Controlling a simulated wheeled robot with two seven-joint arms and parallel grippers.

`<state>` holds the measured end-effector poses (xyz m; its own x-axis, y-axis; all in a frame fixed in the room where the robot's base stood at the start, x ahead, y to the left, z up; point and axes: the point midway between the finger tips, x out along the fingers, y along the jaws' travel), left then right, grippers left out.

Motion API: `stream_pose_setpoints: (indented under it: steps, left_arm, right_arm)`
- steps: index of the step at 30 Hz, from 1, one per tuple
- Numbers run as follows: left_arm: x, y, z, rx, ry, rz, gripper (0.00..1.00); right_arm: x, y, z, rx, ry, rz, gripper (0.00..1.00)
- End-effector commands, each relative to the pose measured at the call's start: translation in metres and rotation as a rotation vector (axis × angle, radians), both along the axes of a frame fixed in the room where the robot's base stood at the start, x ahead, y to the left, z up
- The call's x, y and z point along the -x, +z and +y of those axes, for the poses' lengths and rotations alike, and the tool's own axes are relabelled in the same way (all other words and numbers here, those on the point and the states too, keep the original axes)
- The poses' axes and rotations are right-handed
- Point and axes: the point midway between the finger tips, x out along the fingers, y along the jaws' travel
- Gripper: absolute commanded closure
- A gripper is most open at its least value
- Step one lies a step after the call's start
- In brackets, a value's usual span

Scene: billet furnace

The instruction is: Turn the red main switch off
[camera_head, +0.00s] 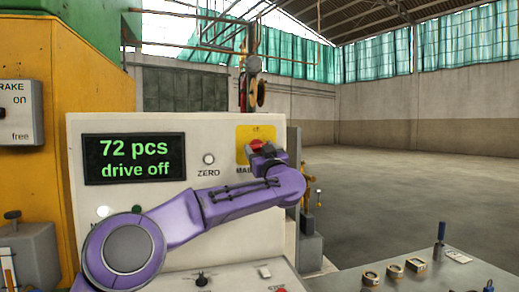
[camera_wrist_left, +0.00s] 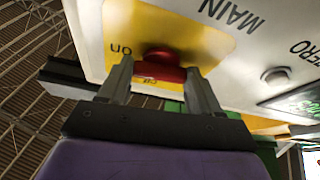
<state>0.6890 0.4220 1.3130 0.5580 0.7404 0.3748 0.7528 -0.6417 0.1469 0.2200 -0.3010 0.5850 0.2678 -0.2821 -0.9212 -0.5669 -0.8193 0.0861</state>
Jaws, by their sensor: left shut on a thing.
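The red main switch (camera_head: 258,146) sits on a yellow plate (camera_head: 241,155) at the upper right of the white control panel (camera_head: 125,124). My left arm reaches across the panel front, and my left gripper (camera_head: 264,152) is at the switch. In the left wrist view the red switch (camera_wrist_left: 160,66) lies between the two fingers of my left gripper (camera_wrist_left: 159,82), which is shut on it. The word "on" shows on the plate beside one finger. The fingers hide part of the switch and its markings. My right gripper is not in view.
The panel's display (camera_head: 134,158) reads "72 pcs" and "drive off". A ZERO button (camera_head: 208,159) sits left of the switch. A brake box (camera_head: 20,113) hangs at the far left. A bench (camera_head: 420,279) with small metal parts stands at lower right. Open floor lies behind it.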

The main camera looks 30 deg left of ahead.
Motion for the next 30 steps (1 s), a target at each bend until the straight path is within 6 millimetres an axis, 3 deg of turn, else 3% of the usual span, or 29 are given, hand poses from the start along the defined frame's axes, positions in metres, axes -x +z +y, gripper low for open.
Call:
stream_pose_setpoints:
  steps: [6, 30]
  left_arm:
    - [0.000, 0.007, -0.003, 0.117, -0.001, -0.146, 0.67]
    - [-0.002, 0.007, -0.002, 0.616, 0.004, -0.724, 0.67]
  right_arm:
    - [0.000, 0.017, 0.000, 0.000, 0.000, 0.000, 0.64]
    - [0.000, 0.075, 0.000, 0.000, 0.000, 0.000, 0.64]
